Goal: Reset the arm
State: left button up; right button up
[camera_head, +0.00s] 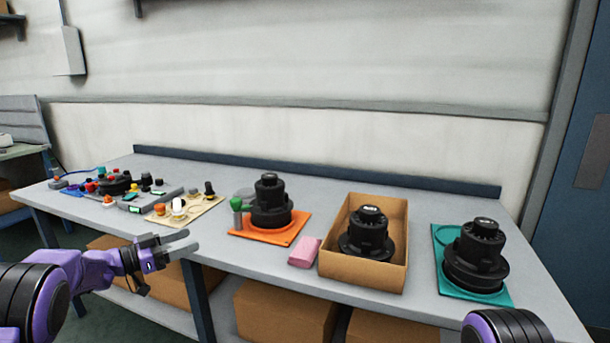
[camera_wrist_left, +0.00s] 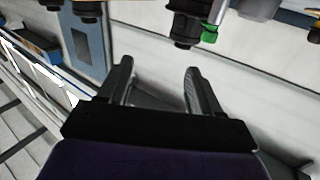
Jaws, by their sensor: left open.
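My left arm is purple and black and comes in from the left in the head view. Its gripper (camera_head: 178,243) is over the front edge of the table, in front of the cream board. In the left wrist view the two dark fingers (camera_wrist_left: 160,85) stand apart with nothing between them. Only a purple and black part of my right arm (camera_head: 503,327) shows at the bottom right of the head view; its gripper is out of frame.
The grey table (camera_head: 330,190) holds an orange mat (camera_head: 290,234) with a black part, a pink block (camera_head: 304,252), a cardboard box (camera_head: 335,262) with a black part, and a teal mat (camera_head: 500,298) with another. Several cartons (camera_head: 280,315) stand below. A wall is behind.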

pick_arm(q)
jog(key=s+a+f+n+t+y, duration=0.1)
jog(key=s+f+n+y, duration=0.35)
jog(key=f, duration=0.35)
jog(key=s+a+f+n+t+y, duration=0.1)
jog(key=s+a+f+n+y, duration=0.15)
jog(key=f+n+y, duration=0.45)
jog(key=s+a+f+n+t+y, duration=0.15)
jog(key=s+f, duration=0.25)
jog(key=f, duration=0.6)
jog(key=s+d+f+n+g+y, duration=0.1)
jog(key=s+f+g, duration=0.3)
jog(key=s, duration=0.8)
jog(key=s+d+f+n+g+y, duration=0.1)
jog(key=s+f+g, duration=0.3)
jog(key=s, duration=0.8)
jog(key=s+d+f+n+g+y, duration=0.2)
jog(key=s+d+f+g, duration=0.1)
jog(key=s, duration=0.9)
notch_tip(320, 180, down, 2)
jog(key=shift+s+d+f+g, duration=0.1)
jog(key=shift+s+d+g, duration=0.25)
jog(key=shift+g, duration=0.1)
